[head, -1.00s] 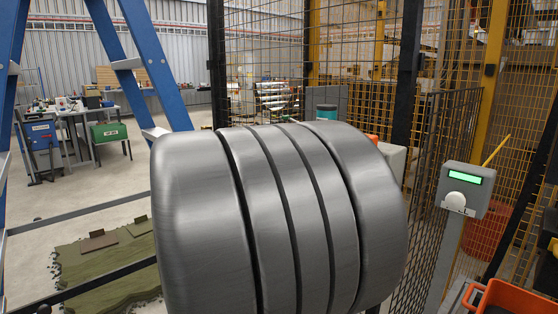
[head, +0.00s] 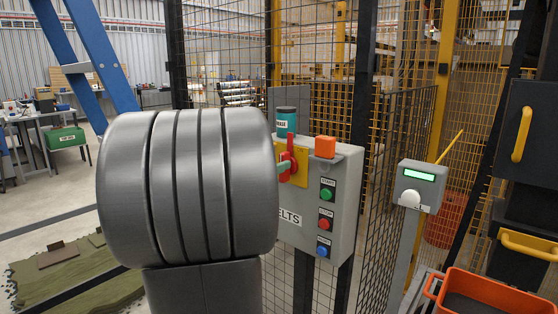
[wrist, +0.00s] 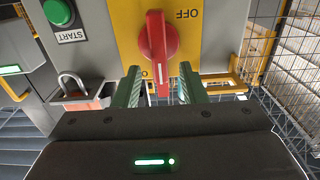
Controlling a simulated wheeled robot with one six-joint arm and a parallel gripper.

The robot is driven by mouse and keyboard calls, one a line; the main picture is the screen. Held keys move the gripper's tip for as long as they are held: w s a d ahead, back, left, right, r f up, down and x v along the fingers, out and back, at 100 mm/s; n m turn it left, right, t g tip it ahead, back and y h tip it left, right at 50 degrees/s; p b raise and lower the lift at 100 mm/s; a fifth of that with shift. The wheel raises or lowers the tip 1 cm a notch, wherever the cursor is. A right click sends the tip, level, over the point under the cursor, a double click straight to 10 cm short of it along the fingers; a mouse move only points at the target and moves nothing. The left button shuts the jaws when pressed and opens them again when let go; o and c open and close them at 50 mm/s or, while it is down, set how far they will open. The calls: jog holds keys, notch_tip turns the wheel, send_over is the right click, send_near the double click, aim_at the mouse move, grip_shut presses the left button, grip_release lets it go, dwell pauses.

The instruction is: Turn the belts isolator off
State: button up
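The belts isolator is a red rotary handle (head: 289,160) on a yellow plate (head: 303,172), at the upper left of a grey box (head: 345,205) whose label reads "ELTS", its start hidden by my arm. In the wrist view the red handle (wrist: 158,50) has a white mark toward its lower end, and "OFF" is printed to its right. My gripper (wrist: 160,88) is open, its two green fingers either side of the handle's lower end, with gaps showing. Contact cannot be told. In the head view my arm hides most of the gripper; a green fingertip shows at the handle.
The box carries a green START button (head: 327,194), a red button (head: 325,224) and a blue button (head: 323,250). An orange padlock (head: 325,147) is at its top, close to my gripper in the wrist view (wrist: 85,98). A grey post-mounted reader (head: 417,185) and mesh fencing stand right.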

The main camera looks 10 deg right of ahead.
jog(key=shift+x, duration=1.25)
jog(key=shift+c, duration=0.5)
grip_shut()
